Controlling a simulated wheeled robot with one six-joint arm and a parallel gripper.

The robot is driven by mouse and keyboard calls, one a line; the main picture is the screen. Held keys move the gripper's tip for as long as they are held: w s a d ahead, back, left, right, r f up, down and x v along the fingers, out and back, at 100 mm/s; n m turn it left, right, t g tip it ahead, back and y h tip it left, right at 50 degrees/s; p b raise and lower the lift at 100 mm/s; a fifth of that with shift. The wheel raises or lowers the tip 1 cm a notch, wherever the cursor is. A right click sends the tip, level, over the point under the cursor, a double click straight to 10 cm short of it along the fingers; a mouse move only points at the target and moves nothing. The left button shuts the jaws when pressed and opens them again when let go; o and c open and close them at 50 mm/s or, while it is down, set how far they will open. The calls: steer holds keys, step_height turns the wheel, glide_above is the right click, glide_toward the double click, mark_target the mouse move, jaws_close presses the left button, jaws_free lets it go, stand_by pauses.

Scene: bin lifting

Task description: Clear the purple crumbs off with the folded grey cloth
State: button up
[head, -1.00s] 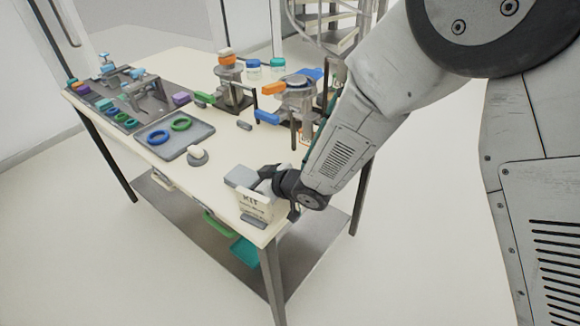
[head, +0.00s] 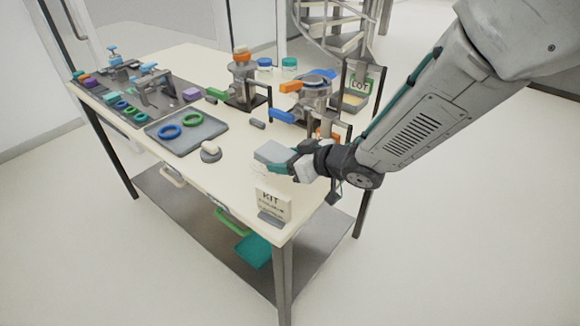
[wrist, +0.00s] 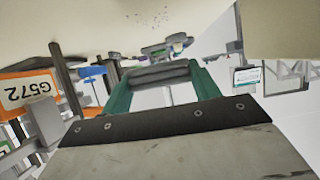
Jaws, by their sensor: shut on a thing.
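My gripper (head: 284,161) is shut on the folded grey cloth (head: 271,152) and holds it over the near right part of the table. In the wrist view the teal fingers of my gripper (wrist: 160,80) have the dark grey cloth (wrist: 161,73) between them. Small dark specks, which look like the crumbs (wrist: 166,19), lie on the pale tabletop beyond the cloth in the wrist view. Their purple colour is hard to make out. In the head view only faint marks show beside the cloth. I cannot tell whether the cloth touches the table.
A KIT sign (head: 272,204) stands at the near table corner. A grey tray (head: 207,131) with a blue and a green ring lies to the left, near a white-knobbed grey piece (head: 210,152). A clamp fixture (head: 312,97) and a LOT sign (head: 360,85) stand behind my gripper.

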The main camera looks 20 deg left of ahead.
mark_target(271, 149)
steer(key=shift+a, duration=0.1)
steer(key=shift+r, duration=1.55)
